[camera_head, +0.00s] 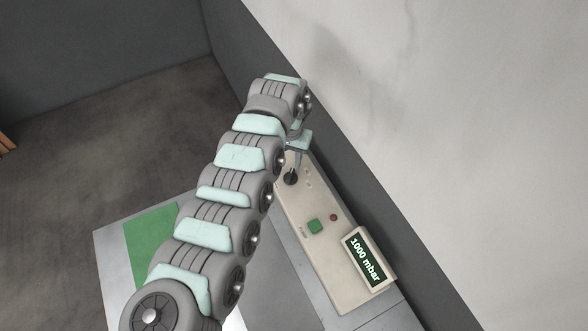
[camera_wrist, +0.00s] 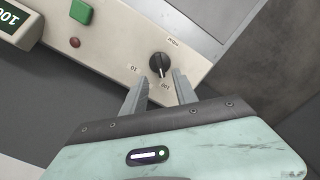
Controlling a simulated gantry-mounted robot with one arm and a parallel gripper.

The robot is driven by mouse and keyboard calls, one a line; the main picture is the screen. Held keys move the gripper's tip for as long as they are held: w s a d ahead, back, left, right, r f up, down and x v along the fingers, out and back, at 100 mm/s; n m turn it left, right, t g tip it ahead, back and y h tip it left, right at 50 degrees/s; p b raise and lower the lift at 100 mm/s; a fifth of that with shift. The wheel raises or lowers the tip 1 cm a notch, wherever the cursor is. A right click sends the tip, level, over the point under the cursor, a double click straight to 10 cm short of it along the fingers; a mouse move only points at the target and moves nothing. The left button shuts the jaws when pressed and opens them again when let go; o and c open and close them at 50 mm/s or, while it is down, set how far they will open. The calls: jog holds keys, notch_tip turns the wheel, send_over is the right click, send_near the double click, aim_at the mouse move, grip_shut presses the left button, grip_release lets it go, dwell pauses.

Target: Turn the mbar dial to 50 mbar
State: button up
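The mbar dial (camera_wrist: 160,64) is a black knob on a beige control panel, with markings around it that look like 10 and 100. Its pointer lies toward the lower side in the wrist view. It also shows in the head view (camera_head: 291,177) near the panel's far end. My gripper (camera_wrist: 161,82) is open, its two grey fingers apart. In the wrist view the fingertips reach toward the dial's lower side; I cannot tell whether they touch it. In the head view my arm hides most of the gripper. The display (camera_head: 366,260) reads 1000 mbar.
A green button (camera_head: 314,226) and a small red button or lamp (camera_head: 333,217) sit on the panel (camera_head: 345,297) between dial and display. A grey wall (camera_head: 420,110) rises right beside the panel. A green area (camera_head: 150,245) lies on the table at left.

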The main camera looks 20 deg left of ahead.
aim_at(290, 174)
notch_tip(290, 174, down, 8)
jog(key=shift+r, duration=0.2)
jog(key=shift+c, duration=0.3)
grip_shut()
dwell(0.3)
